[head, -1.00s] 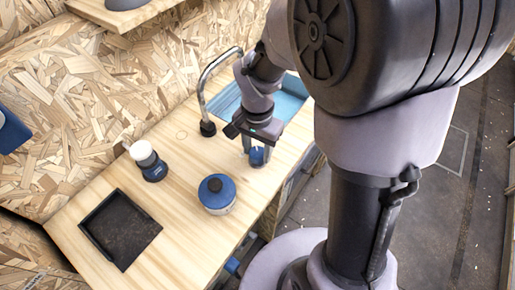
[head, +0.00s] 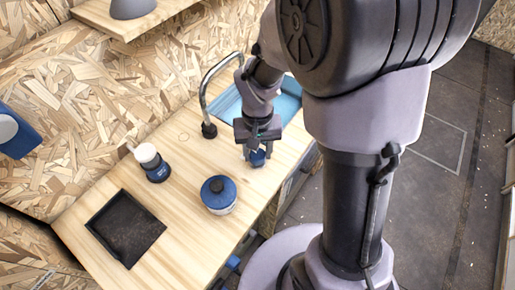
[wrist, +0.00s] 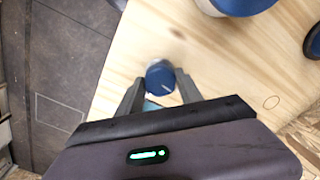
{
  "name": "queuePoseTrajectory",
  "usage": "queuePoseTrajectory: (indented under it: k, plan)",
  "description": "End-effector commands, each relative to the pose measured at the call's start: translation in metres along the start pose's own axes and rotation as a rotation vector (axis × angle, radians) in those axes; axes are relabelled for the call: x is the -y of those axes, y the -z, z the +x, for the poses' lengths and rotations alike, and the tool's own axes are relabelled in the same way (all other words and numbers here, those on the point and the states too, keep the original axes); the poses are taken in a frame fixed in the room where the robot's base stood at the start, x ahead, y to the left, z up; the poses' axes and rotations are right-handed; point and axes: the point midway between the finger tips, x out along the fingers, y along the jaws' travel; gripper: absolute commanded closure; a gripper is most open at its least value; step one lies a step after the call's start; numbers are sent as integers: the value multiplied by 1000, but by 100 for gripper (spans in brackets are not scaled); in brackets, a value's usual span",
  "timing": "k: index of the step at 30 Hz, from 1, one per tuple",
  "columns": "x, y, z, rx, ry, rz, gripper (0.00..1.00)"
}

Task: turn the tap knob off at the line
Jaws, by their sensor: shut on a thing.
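The tap knob is a small round blue knob on the wooden counter, in front of the sink. It shows in the head view (head: 257,159) and, with a pale line on its top, in the wrist view (wrist: 160,76). My gripper (head: 255,153) points down at it, with one finger on each side; in the wrist view the gripper (wrist: 158,91) is shut on the knob. The curved metal tap (head: 205,97) stands behind, left of my gripper. I cannot make out an off line on the counter around the knob.
A blue-lidded pot (head: 218,194) stands left of the knob, near the counter's front edge. A white-topped dark blue container (head: 152,163) and a black square tray (head: 125,228) are farther left. The blue sink basin (head: 290,98) lies behind my gripper. A shelf (head: 125,22) hangs above.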

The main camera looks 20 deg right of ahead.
Motion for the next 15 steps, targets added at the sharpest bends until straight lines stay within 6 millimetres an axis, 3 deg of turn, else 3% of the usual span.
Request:
queuePoseTrajectory:
  k: [15]
  plan:
    - [0, 0, 0, -1, 0, -172, 98]
